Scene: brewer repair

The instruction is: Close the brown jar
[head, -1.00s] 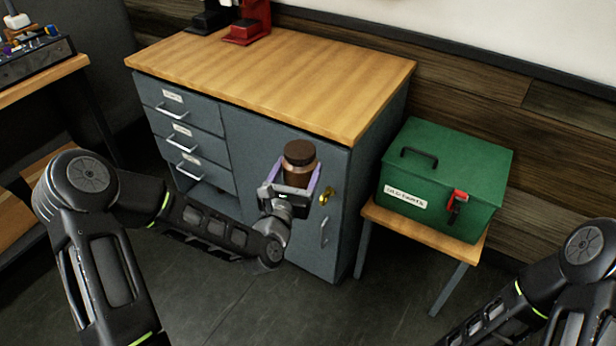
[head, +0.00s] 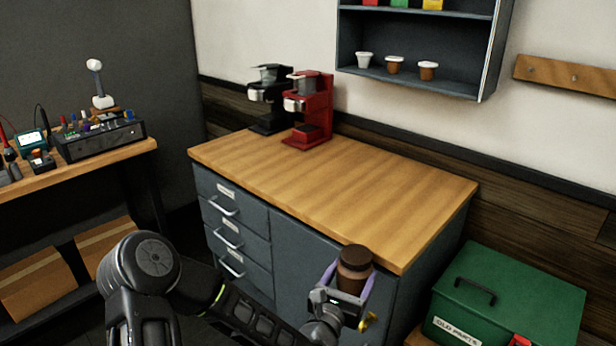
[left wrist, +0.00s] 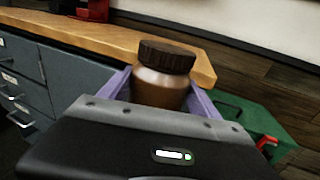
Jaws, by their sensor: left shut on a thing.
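The brown jar (head: 353,270) is upright between the fingers of my left gripper (head: 342,290), in front of the cabinet's right front corner. It has a dark brown ribbed lid (left wrist: 166,56) on its top in the left wrist view. The lid looks level, but I cannot tell whether it is tight. My left gripper (left wrist: 160,98) is shut on the jar's body, with a purple finger on each side. The jar's lower part is hidden by the gripper. My right gripper is not in view.
The wooden cabinet top (head: 330,190) is mostly clear. A red brewer (head: 309,112) and a black brewer (head: 268,98) stand at its back left. A wall shelf (head: 420,75) holds several cups. A green box (head: 510,290) stands at right.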

